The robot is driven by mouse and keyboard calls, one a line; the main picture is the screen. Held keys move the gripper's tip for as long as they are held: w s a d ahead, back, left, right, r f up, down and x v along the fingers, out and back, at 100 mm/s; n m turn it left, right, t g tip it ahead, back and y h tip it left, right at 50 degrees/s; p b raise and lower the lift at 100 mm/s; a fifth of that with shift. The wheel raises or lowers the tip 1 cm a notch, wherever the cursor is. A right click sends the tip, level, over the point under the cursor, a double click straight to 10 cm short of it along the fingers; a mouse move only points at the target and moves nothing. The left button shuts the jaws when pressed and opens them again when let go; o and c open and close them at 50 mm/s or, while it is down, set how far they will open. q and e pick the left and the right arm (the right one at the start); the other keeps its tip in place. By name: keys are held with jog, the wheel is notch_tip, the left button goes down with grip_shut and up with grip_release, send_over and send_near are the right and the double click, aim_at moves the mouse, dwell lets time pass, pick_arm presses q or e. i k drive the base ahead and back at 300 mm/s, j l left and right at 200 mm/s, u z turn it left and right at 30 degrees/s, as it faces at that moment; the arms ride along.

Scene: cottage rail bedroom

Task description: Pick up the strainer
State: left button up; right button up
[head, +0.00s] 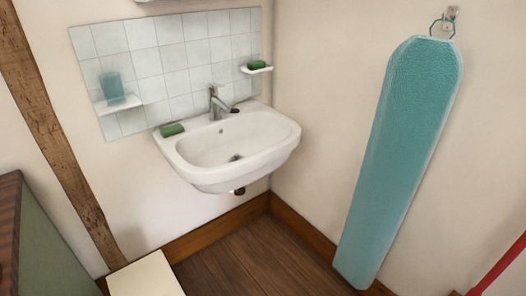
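I cannot clearly pick out a strainer in the head view. A small dark piece (235,157) sits at the drain in the bowl of the white sink (281,147); I cannot tell whether it is a strainer or just the drain. Another small dark item (235,111) lies on the sink's back ledge beside the chrome faucet (215,100). It is too small to identify. Neither of my grippers shows in this view.
A green bar (172,130) lies on the sink's left rim. Wall shelves hold a teal cup (111,86) and a green soap (257,64). A teal ironing board (405,150) hangs at right. A white-topped block (145,277) and wooden floor (250,265) lie below.

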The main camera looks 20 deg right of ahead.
aim_at(236, 157)
jog(key=i+l+z, duration=0.1)
jog(key=i+z, duration=0.4)
jog(key=i+l+u, duration=0.1)
jog(key=l+u, duration=0.25)
jog(key=i+l+u, duration=0.1)
jog(key=u, duration=0.25)
jog(key=l+u, duration=0.35)
jog(key=j, duration=0.05)
